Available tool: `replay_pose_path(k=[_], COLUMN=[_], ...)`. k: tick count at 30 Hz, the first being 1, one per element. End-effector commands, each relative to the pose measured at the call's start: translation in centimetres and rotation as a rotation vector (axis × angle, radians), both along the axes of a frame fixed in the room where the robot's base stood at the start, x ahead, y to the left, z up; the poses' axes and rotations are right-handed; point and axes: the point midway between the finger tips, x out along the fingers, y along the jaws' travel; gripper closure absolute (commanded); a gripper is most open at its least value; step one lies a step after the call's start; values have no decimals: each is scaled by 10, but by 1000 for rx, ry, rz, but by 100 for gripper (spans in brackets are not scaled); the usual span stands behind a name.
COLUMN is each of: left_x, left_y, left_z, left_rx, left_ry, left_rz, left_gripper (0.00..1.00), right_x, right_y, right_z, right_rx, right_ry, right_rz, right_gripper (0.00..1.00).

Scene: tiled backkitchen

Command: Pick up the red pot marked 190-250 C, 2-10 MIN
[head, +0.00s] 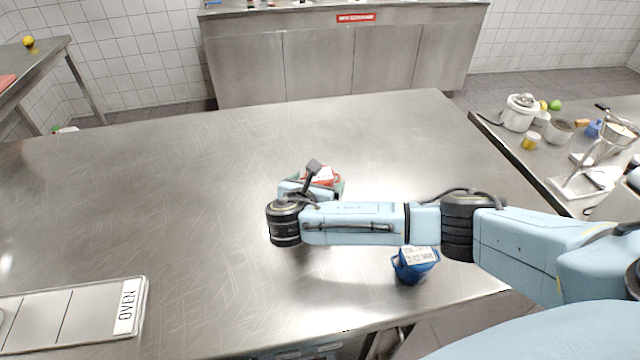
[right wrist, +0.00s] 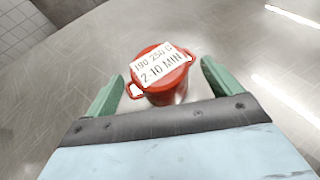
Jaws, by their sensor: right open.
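The red pot (right wrist: 161,75) stands on the steel table, with a white label on its lid reading 190-250 C, 2-10 MIN. In the right wrist view it sits between the two green fingers of my right gripper (right wrist: 158,88), which is open, one finger on each side. I cannot tell whether a finger touches a handle. In the head view the red pot (head: 325,175) is partly hidden behind my right wrist. My left gripper is not in view.
A blue pot (head: 414,265) with a white label stands on the table, partly behind my right forearm. A tray labelled OVEN (head: 75,318) lies at the front left. A side counter at right holds a white cooker (head: 519,113) and other items. The table's left and back are clear.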

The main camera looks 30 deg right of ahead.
Motion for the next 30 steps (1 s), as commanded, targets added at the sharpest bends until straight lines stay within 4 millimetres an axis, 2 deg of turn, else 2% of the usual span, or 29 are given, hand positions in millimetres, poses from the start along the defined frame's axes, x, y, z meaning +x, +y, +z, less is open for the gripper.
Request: replay_pose_path(k=[3, 7, 16, 27, 30], left_x=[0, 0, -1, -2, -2], left_y=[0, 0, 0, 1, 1], left_z=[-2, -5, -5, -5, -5], left_rx=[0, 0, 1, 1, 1], left_ry=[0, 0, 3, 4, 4], left_rz=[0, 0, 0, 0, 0], left_gripper=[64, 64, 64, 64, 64], right_x=[15, 25, 30, 29, 30], right_y=[-16, -25, -28, -28, -28], right_z=[-1, -8, -10, -10, -9], right_rx=[-3, -2, 0, 0, 0], right_ry=[-1, 0, 0, 0, -1], right_rz=[-6, -4, -1, -1, -1], right_gripper=[10, 10, 10, 57, 67])
